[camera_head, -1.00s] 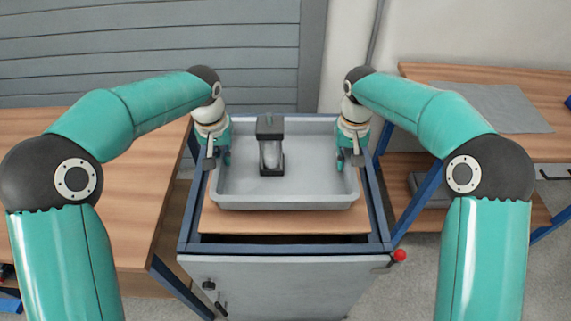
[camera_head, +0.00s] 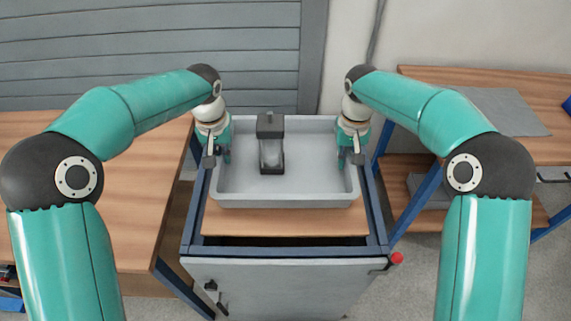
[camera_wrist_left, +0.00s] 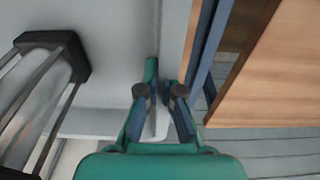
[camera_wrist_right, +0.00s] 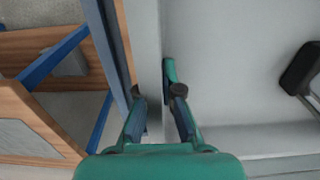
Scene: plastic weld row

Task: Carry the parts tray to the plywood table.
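The grey parts tray (camera_head: 290,201) is over the wood top (camera_head: 285,224) of a blue-framed cart, seemingly raised a little; the gap is hard to judge. A clear cylinder with black end blocks (camera_head: 271,160) stands inside it, left of its middle. My left gripper (camera_head: 221,156) is shut on the tray's left wall, with a finger on each side in the left wrist view (camera_wrist_left: 161,90). My right gripper (camera_head: 349,158) is shut on the right wall, likewise in the right wrist view (camera_wrist_right: 157,92). Wood-topped tables stand left (camera_head: 110,200) and right (camera_head: 440,78); I cannot tell which is plywood.
The left table's visible top is bare. The right table has blue legs, a lower shelf (camera_head: 400,195) and a grey sheet (camera_head: 508,110) on top. A red knob (camera_head: 397,258) sticks out at the cart's front right. A shutter wall (camera_head: 150,50) closes off the back.

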